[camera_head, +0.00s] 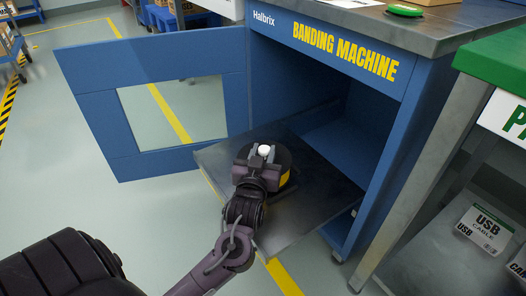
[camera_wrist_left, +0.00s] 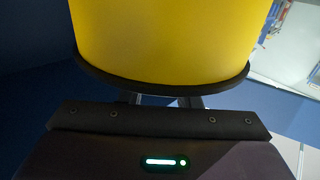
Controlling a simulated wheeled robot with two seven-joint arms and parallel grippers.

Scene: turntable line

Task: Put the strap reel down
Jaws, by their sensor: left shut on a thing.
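The strap reel (camera_head: 284,177), yellow with a black rim and a white knob on top, is at my left gripper (camera_head: 262,155) in the head view. The gripper is shut on it and covers its near side. In the left wrist view the yellow drum of the reel (camera_wrist_left: 165,40) and its black lower rim fill the upper middle. The reel is over the grey pull-out shelf (camera_head: 325,190) of the blue banding machine (camera_head: 350,40). I cannot tell whether it touches the shelf. My right gripper is not in view.
The machine's blue door (camera_head: 95,115) with a window stands open at the left. The shelf's right part is bare. A green-topped bench (camera_head: 500,60) stands close at the right, with USB cable boxes (camera_head: 484,229) beneath. A green button (camera_head: 404,10) is on the machine's top.

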